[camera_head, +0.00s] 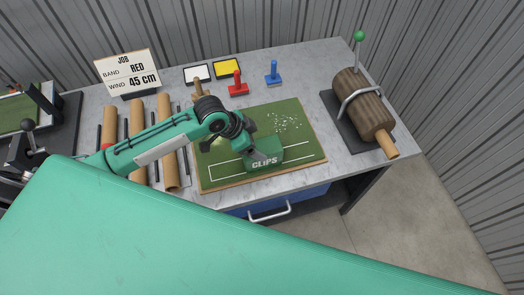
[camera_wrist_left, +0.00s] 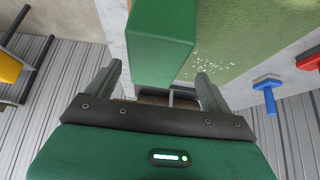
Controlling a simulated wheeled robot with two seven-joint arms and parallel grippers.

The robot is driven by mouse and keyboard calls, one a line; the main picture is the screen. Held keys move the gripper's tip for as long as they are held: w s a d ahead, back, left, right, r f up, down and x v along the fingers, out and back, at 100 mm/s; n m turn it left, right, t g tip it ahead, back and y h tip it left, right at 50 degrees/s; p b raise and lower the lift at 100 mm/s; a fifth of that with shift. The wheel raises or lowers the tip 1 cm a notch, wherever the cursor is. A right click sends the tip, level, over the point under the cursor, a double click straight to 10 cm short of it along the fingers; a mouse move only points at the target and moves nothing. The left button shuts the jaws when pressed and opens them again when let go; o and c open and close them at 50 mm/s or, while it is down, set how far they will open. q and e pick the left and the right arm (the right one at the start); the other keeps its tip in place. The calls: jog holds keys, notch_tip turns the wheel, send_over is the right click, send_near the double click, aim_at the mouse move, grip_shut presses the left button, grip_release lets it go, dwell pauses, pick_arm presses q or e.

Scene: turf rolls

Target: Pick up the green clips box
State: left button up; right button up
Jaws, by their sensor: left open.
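The green clips box (camera_head: 283,166), with CLIPS in white on its front, is at the front part of the green turf mat (camera_head: 308,148). In the left wrist view the box (camera_wrist_left: 160,42) lies straight ahead, in line with the gap between the fingers. My left gripper (camera_head: 262,146) is over the box in the head view and hides part of it. Its two fingers are spread apart in the left wrist view (camera_wrist_left: 158,78). I cannot tell whether they touch the box. My right gripper is not in view.
Small white bits (camera_head: 285,122) lie on the mat. Behind it stand a red stamp (camera_head: 238,86), a blue stamp (camera_head: 273,73) and white and yellow pads. Brown rolls (camera_head: 165,148) lie at left, near a job sign (camera_head: 128,69). A wooden roller (camera_head: 362,103) stands at right.

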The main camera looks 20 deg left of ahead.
aim_at(261, 146)
pick_arm(q)
jog(key=shift+d+f+p, duration=0.45)
jog(key=shift+p, duration=0.15)
jog(key=p+x, duration=0.1)
jog(key=x, duration=0.2)
jog(key=shift+d+f, duration=0.15)
jog(key=shift+d, duration=0.05)
jog(key=shift+d+f, duration=0.1)
jog(key=shift+f, duration=0.25)
jog(key=c, duration=1.3)
jog(key=shift+r, duration=0.1)
